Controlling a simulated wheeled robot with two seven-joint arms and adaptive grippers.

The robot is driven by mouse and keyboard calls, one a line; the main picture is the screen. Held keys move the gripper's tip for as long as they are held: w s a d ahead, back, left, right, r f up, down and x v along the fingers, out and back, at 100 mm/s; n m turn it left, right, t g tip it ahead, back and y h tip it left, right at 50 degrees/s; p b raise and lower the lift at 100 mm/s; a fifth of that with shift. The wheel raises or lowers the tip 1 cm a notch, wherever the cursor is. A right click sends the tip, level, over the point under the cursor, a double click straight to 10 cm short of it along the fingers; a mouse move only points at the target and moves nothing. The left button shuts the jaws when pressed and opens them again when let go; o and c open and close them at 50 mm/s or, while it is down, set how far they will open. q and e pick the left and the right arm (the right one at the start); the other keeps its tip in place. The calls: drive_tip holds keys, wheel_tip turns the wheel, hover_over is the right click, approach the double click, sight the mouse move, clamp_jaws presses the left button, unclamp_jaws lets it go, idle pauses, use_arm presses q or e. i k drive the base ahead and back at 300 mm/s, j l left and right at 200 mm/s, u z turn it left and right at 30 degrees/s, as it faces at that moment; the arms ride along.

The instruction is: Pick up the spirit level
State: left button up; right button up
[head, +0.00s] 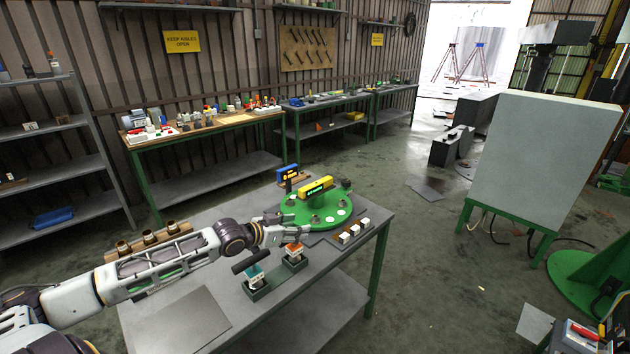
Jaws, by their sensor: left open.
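A yellow bar with a dark, green-marked face, which looks like the spirit level (315,187), sits above the green round plate (292,212) on the grey table. A smaller blue block with yellow marks (288,172) stands behind it to the left; I cannot tell its exact kind. My left gripper (303,236) is open and empty, over the table at the near left edge of the green plate. It is in front of the yellow bar and apart from it. My right gripper is not in view.
A dark green holder (274,284) with teal and orange-topped parts stands just in front of my left gripper. A tray of white blocks (352,236) lies to the right. Several brown cups on a wooden rack (150,241) stand at left. A flat grey plate (180,324) lies at the front.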

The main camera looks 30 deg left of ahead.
sight(306, 192)
drive_tip(key=i+j, duration=0.75)
drive_tip(key=i, duration=0.05)
